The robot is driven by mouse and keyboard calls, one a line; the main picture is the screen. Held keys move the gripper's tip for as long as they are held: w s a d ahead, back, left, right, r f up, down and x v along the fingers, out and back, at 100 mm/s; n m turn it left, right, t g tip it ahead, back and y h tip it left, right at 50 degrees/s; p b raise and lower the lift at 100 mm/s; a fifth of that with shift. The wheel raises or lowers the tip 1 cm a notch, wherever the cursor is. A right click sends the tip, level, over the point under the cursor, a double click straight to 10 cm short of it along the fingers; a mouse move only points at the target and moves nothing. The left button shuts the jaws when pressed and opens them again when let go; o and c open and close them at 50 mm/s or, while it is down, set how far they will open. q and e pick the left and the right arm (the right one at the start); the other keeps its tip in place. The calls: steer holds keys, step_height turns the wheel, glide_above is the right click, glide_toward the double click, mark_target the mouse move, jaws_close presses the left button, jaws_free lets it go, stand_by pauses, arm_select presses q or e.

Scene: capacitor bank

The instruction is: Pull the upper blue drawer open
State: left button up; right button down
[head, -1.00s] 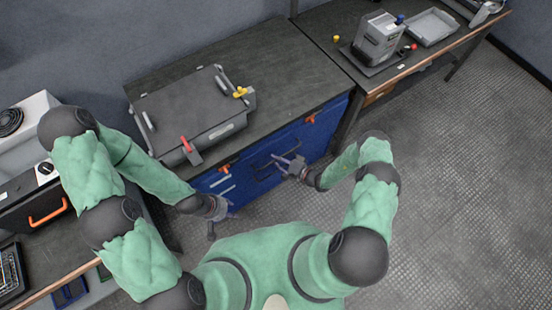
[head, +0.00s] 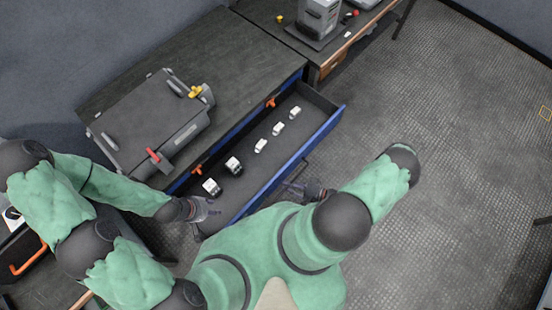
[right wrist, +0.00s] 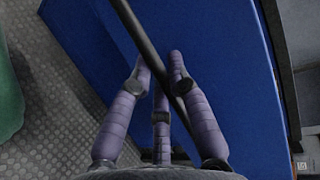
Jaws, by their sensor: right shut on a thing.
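The upper blue drawer (head: 322,132) stands pulled out from the cabinet under the dark worktop in the head view. Several small white components (head: 260,146), some with black parts, sit in a row inside it. My right gripper (head: 292,188) is at the drawer's front. In the right wrist view its purple fingers (right wrist: 160,68) are shut on the black bar handle (right wrist: 142,36), with the blue front (right wrist: 222,60) behind. My left gripper (head: 208,209) hangs near the drawer's left end; its finger opening is too small to tell.
A grey case (head: 150,125) with red and yellow latches lies on the worktop (head: 235,60). Orange clips (head: 271,102) are on the cabinet's front edge. A side bench (head: 345,45) with a grey device stands at the back right. The textured floor (head: 450,150) at right is clear.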

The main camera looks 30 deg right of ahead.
steer(key=s+d, duration=0.2)
steer(key=s, duration=0.4)
steer(key=shift+s+d+b, duration=0.15)
steer(key=shift+s+b, duration=0.1)
steer(key=shift+b, duration=0.1)
steer(key=c, duration=1.1)
jaws_free()
steer(key=shift+c, duration=0.2)
steer(key=v, duration=1.2)
steer(key=shift+r, duration=0.1)
